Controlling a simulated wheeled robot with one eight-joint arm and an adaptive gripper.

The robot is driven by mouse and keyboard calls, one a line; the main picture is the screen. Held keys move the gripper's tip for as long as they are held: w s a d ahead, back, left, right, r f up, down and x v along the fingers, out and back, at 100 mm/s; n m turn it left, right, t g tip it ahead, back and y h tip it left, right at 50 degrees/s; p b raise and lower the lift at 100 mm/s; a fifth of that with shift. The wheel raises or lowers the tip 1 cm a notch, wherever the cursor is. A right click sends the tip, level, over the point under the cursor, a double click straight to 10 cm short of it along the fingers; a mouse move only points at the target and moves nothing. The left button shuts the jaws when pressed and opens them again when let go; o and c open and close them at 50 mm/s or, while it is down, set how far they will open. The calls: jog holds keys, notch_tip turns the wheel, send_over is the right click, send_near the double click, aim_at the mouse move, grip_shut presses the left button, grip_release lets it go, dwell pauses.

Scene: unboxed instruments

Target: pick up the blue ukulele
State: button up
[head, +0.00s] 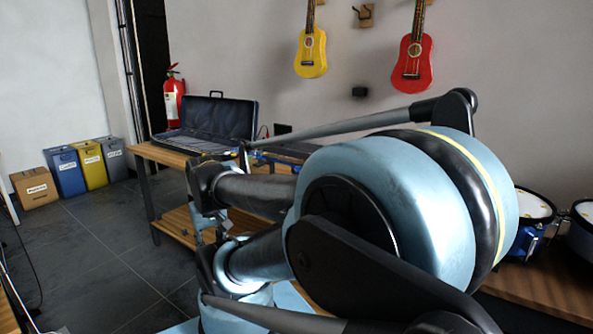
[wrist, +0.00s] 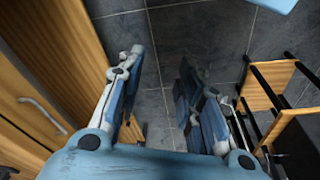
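I cannot make out a whole blue ukulele in either view. In the head view, a thin blue strip (head: 262,156) shows at the table behind my arm, and I cannot tell what it belongs to. My arm covers much of the middle of that view. In the wrist view, my gripper (wrist: 162,75) has its two fingers spread apart. Only dark floor tiles show between them, and it holds nothing.
A wooden table (head: 160,153) bears an open dark case (head: 215,118). A yellow ukulele (head: 311,52) and a red ukulele (head: 412,62) hang on the wall. Blue drums (head: 530,225) stand at the right. Wooden furniture (wrist: 40,100) flanks the gripper.

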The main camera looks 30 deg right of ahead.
jog(key=shift+w+a, duration=0.3)
jog(key=shift+a, duration=0.05)
jog(key=o, duration=0.5)
jog(key=shift+s+r, duration=0.15)
jog(key=shift+r, duration=0.05)
jog(key=shift+o, duration=0.6)
jog(key=w+d+r+m, duration=0.5)
jog(key=w+r+m, duration=0.2)
jog(key=r, duration=0.3)
jog(key=shift+w+m+y, duration=0.3)
jog(key=shift+m, duration=0.4)
jog(key=w+d+r+m, duration=0.3)
jog(key=d+r+m, duration=0.15)
jog(key=d, duration=0.35)
jog(key=w+d+r+m+y, duration=0.1)
jog(key=w+d+r+m, duration=0.3)
jog(key=d+m, duration=0.25)
jog(key=w+d+r+m, duration=0.3)
jog(key=d+r+m, duration=0.1)
jog(key=d, duration=0.4)
jog(key=d+r+m+t, duration=0.25)
jog(key=d+m, duration=0.55)
jog(key=d, duration=0.8)
jog(key=shift+g, duration=0.35)
jog(key=x, duration=1.1)
jog(key=shift+s+a+f, duration=0.15)
jog(key=shift+s+a, duration=0.05)
jog(key=shift+a, duration=0.15)
jog(key=shift+w+x, duration=0.2)
jog(key=shift+x, duration=2.35)
